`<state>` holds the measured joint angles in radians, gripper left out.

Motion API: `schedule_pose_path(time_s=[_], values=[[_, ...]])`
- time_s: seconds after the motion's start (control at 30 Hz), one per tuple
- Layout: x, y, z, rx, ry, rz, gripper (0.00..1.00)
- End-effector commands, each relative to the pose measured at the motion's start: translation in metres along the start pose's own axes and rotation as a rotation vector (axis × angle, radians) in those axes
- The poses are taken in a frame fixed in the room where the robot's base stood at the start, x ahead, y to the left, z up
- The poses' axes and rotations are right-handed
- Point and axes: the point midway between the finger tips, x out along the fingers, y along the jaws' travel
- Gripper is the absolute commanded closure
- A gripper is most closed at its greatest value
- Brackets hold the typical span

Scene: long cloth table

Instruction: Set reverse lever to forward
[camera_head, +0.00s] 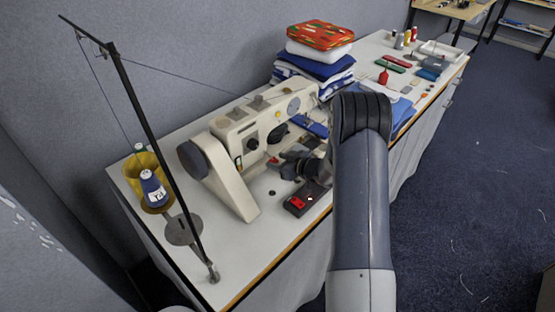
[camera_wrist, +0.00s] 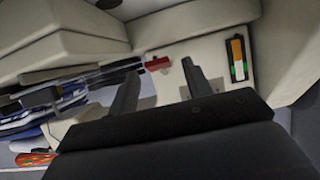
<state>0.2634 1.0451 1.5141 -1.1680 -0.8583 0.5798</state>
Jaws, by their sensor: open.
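The cream sewing machine (camera_head: 222,150) stands on the table, and its body fills much of the wrist view (camera_wrist: 185,40). A small red part (camera_wrist: 157,63), which looks like the tip of the reverse lever, sticks out from the machine's front in the wrist view. It also shows as a red spot (camera_head: 272,160) in the head view. My gripper (camera_wrist: 160,78) is open, with the red part seen between its two dark fingertips; I cannot tell whether they touch it. In the head view my gripper (camera_head: 283,164) is close to the machine's front and partly blends with it.
A green and orange strip (camera_wrist: 237,60) is on the machine beside the right finger. A dark box with a red button (camera_head: 297,203) lies below my gripper. A thread stand (camera_head: 180,230) is at left. Folded cloths (camera_head: 315,70) are behind. The front left tabletop is fairly clear.

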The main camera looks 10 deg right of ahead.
Motion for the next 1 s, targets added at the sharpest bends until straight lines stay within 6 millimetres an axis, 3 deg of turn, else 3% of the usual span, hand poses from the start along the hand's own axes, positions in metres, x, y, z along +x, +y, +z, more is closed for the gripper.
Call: schedule_pose_path(time_s=[0.37,0.9,1.0], values=[[0.0079,0.0001,0.0001,0.0,0.0,0.001,0.53],[0.0076,0.0001,-0.0001,0.0,0.0,0.001,0.95],[0.0075,0.0001,-0.0003,0.0,0.0,0.001,0.97]])
